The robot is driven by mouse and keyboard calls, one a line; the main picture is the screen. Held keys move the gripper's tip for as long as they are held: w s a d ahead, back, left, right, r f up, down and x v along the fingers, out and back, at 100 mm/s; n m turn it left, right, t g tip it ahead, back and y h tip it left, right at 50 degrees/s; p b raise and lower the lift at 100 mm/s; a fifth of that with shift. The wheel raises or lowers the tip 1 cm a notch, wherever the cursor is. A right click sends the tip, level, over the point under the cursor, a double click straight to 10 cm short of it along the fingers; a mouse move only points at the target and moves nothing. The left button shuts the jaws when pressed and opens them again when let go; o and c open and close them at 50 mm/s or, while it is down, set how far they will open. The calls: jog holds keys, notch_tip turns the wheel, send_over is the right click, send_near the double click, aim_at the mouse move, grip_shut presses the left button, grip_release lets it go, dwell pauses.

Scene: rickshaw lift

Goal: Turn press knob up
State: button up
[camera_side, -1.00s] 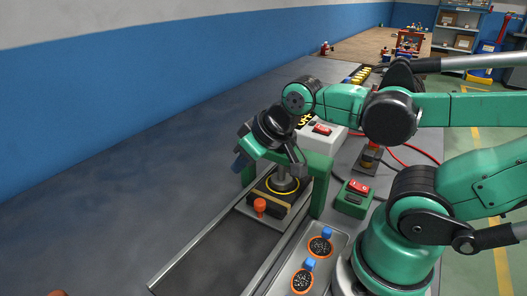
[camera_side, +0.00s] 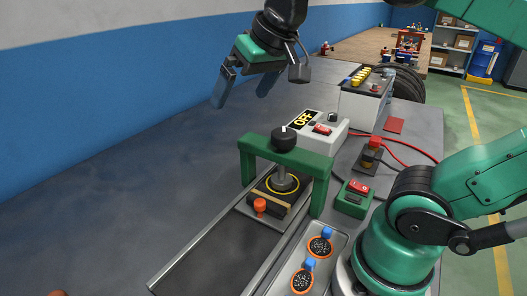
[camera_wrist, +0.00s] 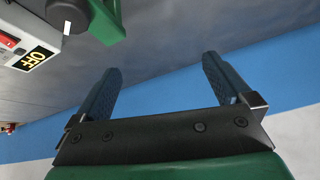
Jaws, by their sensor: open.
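The press is a green frame (camera_side: 318,168) over a dark base, with a black round knob (camera_side: 285,139) on top carrying a white mark. A grey shaft (camera_side: 282,176) runs from under the beam toward a yellow ring on the base. My gripper (camera_side: 240,96) is open and empty, above and to the left of the knob, clear of it. In the wrist view the two blue fingers (camera_wrist: 161,82) are spread apart with nothing between them. The knob (camera_wrist: 68,14) shows at the upper left there, beside part of the green frame (camera_wrist: 108,22).
A grey box with an OFF sign (camera_side: 303,121) and a red switch stands behind the press. A battery (camera_side: 362,103) sits farther back. A green box with a red switch (camera_side: 355,196) and red cables are at the right. A tray (camera_side: 335,262) with orange-ringed discs lies in front. The left table is clear.

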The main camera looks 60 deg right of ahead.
jog(key=d+m+g, duration=0.3)
jog(key=d+m, duration=0.2)
jog(key=m, duration=0.4)
jog(key=m+g, duration=0.3)
jog(key=m, duration=0.6)
send_over(284, 132)
notch_tip(284, 132, down, 4)
jog(key=shift+f, duration=3.35)
jog(key=c, duration=1.3)
